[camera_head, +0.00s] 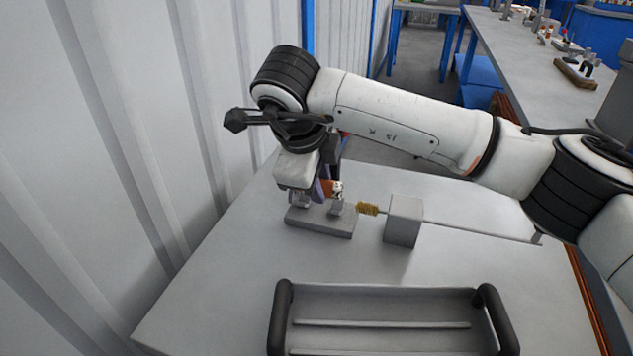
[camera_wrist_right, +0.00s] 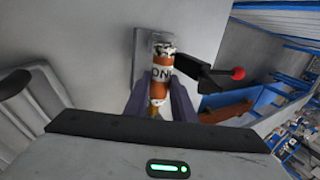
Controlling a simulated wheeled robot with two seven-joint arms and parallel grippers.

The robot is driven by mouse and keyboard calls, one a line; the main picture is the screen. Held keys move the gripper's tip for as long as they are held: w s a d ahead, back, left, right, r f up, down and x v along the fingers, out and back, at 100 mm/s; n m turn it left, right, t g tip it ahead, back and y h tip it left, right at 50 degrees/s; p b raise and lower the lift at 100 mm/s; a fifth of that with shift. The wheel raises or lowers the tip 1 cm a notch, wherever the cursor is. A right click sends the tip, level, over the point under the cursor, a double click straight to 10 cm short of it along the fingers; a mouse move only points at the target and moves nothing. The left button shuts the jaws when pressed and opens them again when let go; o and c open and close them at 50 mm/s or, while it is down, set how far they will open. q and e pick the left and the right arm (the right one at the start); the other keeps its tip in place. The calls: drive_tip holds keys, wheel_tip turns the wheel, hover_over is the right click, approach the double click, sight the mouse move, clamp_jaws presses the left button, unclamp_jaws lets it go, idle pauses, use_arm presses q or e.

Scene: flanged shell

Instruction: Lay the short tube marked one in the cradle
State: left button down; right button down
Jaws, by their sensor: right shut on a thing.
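The short tube (camera_wrist_right: 160,90) is orange-brown with a white band, on which the letters "ON" show in the right wrist view. My right gripper (camera_wrist_right: 162,98) is shut on it, a dark purple finger on each side. In the head view the right gripper (camera_head: 321,192) is low over the cradle (camera_head: 320,222), a grey base with short uprights. The tube's orange side and pale end (camera_head: 337,187) show just at the top of the right upright. I cannot tell whether the tube touches the cradle; the fingers hide part of both. My left gripper is not in view.
A brass-coloured brush (camera_head: 368,208) sticks out from a grey block (camera_head: 403,221) just right of the cradle. A grey tray (camera_head: 380,308) with dark handles stands at the front of the table (camera_head: 220,290). A ribbed wall (camera_head: 130,120) is close on the left. A red-knobbed lever (camera_wrist_right: 238,73) shows in the wrist view.

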drive_tip(key=shift+b+x, duration=1.3)
drive_tip(key=shift+x, duration=1.05)
drive_tip(key=c, duration=1.4)
unclamp_jaws()
drive_tip(key=v, duration=1)
drive_tip(key=shift+r+p, duration=0.2)
drive_tip(key=shift+p, duration=0.25)
